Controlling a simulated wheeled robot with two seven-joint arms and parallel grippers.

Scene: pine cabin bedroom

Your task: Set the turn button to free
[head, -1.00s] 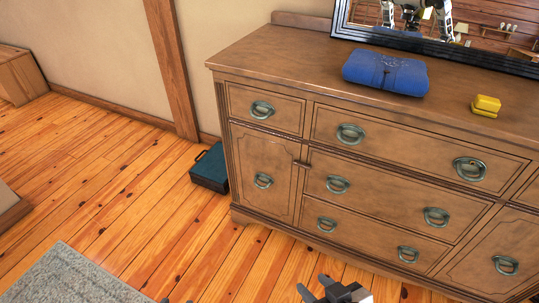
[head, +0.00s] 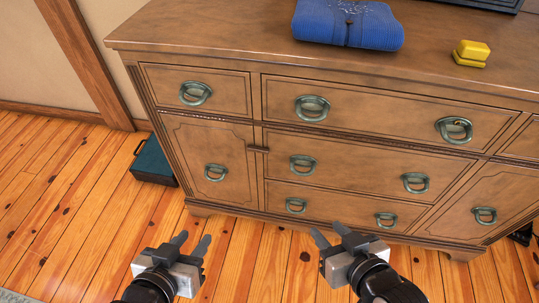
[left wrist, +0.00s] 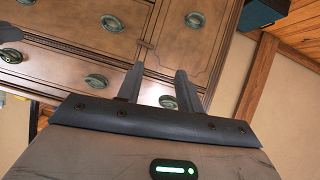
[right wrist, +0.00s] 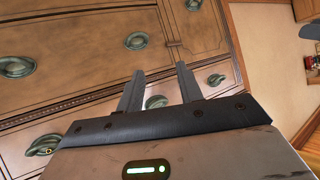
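The turn button (head: 258,149) is a small dark wooden bar on the dresser (head: 430,40). It lies level across the edge between the left cabinet door (head: 236,182) and the post beside the middle drawers. The door looks shut. The button also shows, small, in the left wrist view (left wrist: 146,44) and the right wrist view (right wrist: 175,43). My left gripper (head: 193,240) is open and empty, below and in front of the door. My right gripper (head: 327,232) is open and empty, in front of the lower drawers. Both are apart from the dresser.
A teal case (head: 153,161) stands on the floor left of the dresser. Ring handles stick out from the drawers and doors. The wooden floor in front is clear.

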